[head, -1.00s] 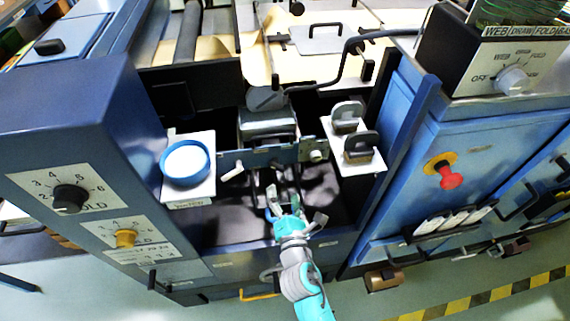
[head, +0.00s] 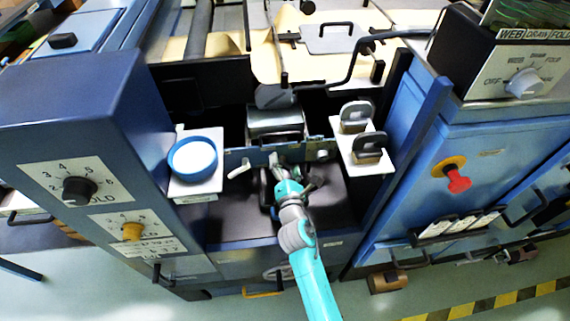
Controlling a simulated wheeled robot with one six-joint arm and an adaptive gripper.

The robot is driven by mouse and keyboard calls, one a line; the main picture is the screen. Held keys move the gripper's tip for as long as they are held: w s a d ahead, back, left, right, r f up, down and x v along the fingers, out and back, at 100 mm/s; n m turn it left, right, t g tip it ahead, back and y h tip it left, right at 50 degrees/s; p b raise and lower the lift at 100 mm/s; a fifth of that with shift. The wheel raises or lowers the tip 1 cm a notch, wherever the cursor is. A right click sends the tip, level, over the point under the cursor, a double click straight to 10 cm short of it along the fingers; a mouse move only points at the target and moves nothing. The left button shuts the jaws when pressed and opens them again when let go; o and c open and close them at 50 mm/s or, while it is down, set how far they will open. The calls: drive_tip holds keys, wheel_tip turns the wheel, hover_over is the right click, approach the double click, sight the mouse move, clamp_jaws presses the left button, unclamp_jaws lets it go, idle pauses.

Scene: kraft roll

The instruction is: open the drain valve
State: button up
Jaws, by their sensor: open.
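No part is labelled as a drain valve, so I cannot tell for certain which one it is. A small white lever (head: 238,169) sticks out at the left end of the blue crossbar (head: 255,157), across the machine's middle bay. A yellow bent handle (head: 263,293) sits low on the front, below the bay. My gripper (head: 275,164) is open at the middle of the crossbar, to the right of the white lever and apart from it. Its fingers are small and partly blend with the dark bay, so contact with the bar cannot be told.
A blue-rimmed white dish (head: 192,158) stands on a plate to the left. Two grey clips (head: 356,116) (head: 369,146) stand on a white plate to the right. Blue cabinets with dials (head: 79,190) and a red knob (head: 457,181) flank the bay. A black crank (head: 350,70) lies behind.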

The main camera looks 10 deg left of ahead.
drive_tip(key=c, duration=1.2)
drive_tip(key=shift+o, duration=0.2)
drive_tip(key=shift+m, duration=0.3)
drive_tip(key=m, duration=0.4)
drive_tip(key=shift+f, duration=0.1)
drive_tip(key=m, duration=0.4)
drive_tip(key=shift+d+f+m, duration=0.1)
drive_tip(key=shift+f+m, duration=0.05)
drive_tip(key=shift+m, duration=0.25)
drive_tip(key=m, duration=0.4)
drive_tip(key=shift+f+m, duration=0.1)
drive_tip(key=shift+m, duration=0.2)
drive_tip(key=shift+f+m, duration=0.1)
drive_tip(key=shift+m, duration=1.8)
